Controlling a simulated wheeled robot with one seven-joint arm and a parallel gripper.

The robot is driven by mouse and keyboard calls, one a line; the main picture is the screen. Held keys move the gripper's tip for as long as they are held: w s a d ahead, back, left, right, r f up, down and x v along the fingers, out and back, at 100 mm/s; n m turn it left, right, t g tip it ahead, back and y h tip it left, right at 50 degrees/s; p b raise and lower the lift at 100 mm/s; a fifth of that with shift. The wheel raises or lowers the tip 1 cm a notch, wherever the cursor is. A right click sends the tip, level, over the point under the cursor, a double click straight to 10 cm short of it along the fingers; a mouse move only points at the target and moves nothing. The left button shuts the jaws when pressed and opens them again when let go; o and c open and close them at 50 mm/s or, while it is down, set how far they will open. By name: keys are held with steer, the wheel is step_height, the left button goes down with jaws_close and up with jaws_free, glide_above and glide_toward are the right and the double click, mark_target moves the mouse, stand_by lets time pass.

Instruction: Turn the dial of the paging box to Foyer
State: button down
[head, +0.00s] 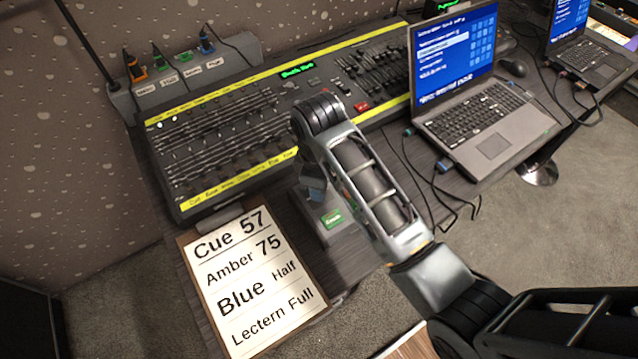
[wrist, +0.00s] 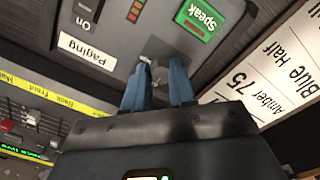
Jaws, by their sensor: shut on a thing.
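The paging box (head: 345,233) is a grey box at the table's front edge, partly hidden behind my arm in the head view. In the wrist view its grey face (wrist: 130,45) fills the top, with a "Paging" label, a switch marked "On" and a green "Speak" button (wrist: 201,17). The dial (wrist: 158,72) is a small grey knob between the blue fingertips of my gripper (wrist: 160,75). My gripper is shut on the dial. The dial's pointer and any "Foyer" mark are hidden or not readable.
A lighting desk (head: 230,130) with faders stands behind the box. A clipboard (head: 250,280) with cue notes lies to the left. A laptop (head: 480,120) stands to the right, with cables (head: 430,185) running between it and my arm.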

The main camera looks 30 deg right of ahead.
stand_by(0.4)
steer(key=c, duration=0.9)
jaws_free()
steer(key=shift+c, duration=0.2)
steer(key=shift+r, duration=0.15)
